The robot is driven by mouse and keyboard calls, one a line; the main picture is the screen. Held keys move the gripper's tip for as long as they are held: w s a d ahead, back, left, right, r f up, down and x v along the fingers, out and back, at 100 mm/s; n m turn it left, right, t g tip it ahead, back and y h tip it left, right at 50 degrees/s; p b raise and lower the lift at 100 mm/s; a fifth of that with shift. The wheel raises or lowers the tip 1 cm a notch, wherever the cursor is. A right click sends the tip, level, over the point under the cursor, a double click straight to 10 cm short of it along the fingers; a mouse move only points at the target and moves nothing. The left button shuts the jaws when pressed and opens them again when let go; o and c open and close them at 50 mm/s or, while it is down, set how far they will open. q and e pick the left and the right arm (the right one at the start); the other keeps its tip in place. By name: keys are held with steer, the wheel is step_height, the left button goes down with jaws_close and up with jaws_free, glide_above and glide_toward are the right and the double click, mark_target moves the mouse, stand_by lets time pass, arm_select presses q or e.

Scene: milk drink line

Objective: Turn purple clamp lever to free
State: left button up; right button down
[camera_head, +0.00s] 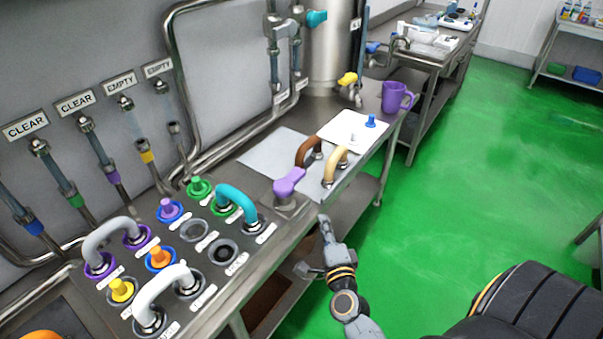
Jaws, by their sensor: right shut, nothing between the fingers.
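The purple clamp lever (289,182) sits on a small metal post at the right end of the steel panel, near the table's front edge. Its handle points to the upper right in the picture. My right gripper (324,219) is shut and empty. It shows just beyond the front edge of the table, to the lower right of the lever and apart from it in the picture. My left gripper is not in view.
Left of the lever, the panel holds a teal pipe bend (236,199), white bends (165,288) and several coloured plugs. Brown (307,150) and cream (335,160) bends stand behind it. A purple mug (396,97) is farther back. Green floor at right is mostly clear.

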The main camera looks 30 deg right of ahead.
steer(key=r, duration=0.1)
glide_toward(303, 177)
steer(key=w+d, duration=0.1)
steer(key=d, duration=0.3)
arm_select(q)
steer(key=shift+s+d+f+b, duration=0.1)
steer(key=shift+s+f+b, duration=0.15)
steer(key=shift+b, duration=0.15)
arm_select(e)
steer(key=shift+w+a+f, duration=0.1)
steer(key=shift+w+a, duration=0.2)
steer(key=shift+w, duration=0.45)
steer(key=shift+w+a+r, duration=0.1)
steer(key=shift+w+a, duration=0.15)
steer(key=shift+w, duration=0.5)
steer(key=shift+w+a+f, duration=0.1)
steer(key=shift+w+a, duration=0.2)
steer(key=shift+w, duration=0.45)
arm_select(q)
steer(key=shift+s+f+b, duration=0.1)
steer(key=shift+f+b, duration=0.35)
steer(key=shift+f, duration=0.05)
arm_select(e)
steer(key=shift+w+d+y, duration=0.1)
steer(key=shift+w+y, duration=0.05)
steer(key=shift+y, duration=0.15)
